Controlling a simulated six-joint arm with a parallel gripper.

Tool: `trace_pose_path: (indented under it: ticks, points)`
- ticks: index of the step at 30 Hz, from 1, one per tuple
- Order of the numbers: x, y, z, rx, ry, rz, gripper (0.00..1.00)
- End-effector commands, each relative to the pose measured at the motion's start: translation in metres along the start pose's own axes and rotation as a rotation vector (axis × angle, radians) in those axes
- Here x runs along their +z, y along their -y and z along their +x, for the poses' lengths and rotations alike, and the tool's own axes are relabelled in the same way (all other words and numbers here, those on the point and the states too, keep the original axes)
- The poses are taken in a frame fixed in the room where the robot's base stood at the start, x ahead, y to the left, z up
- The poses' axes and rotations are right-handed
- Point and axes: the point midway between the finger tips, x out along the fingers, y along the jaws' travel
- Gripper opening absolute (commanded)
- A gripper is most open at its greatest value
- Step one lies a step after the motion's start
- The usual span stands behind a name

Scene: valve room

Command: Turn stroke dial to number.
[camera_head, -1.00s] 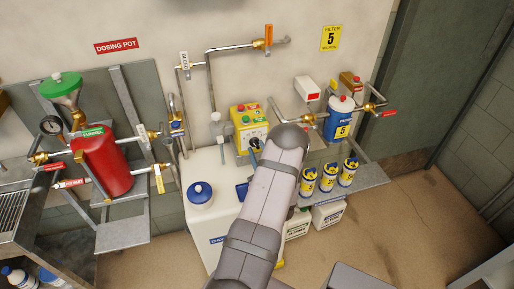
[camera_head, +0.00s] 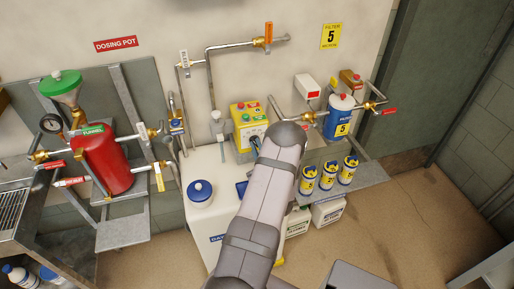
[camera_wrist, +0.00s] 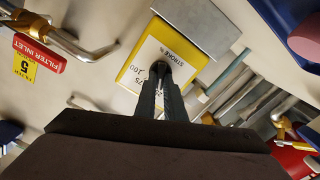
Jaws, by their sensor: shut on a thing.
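The stroke dial (camera_wrist: 173,64) is a small dark knob on the white face of the yellow pump unit (camera_head: 240,112). In the wrist view the face (camera_wrist: 150,50) appears turned over and reads "STROKE %", with 100 and 75 legible beside the knob. The fingers of my gripper (camera_wrist: 163,86) reach the knob and are shut on it. They cover part of the knob and scale, so I cannot read the pointer. In the head view my gripper (camera_head: 256,146) touches the lower front of the unit, partly hidden by my arm.
A white tank (camera_head: 212,172) with a blue lid (camera_head: 199,190) stands below the unit. A red dosing pot (camera_head: 102,163) is at left. A blue filter (camera_head: 340,118) and several yellow-and-white cans (camera_head: 328,175) are at right, with pipes close around.

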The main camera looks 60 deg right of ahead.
Motion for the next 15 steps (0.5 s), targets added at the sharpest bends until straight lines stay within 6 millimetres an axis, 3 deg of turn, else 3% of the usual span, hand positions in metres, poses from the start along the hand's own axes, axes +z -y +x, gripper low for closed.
trace_pose_path:
  ticks: [15]
  points:
    - [0.0017,-0.0010,-0.0003,0.000,0.001,0.325,0.00]
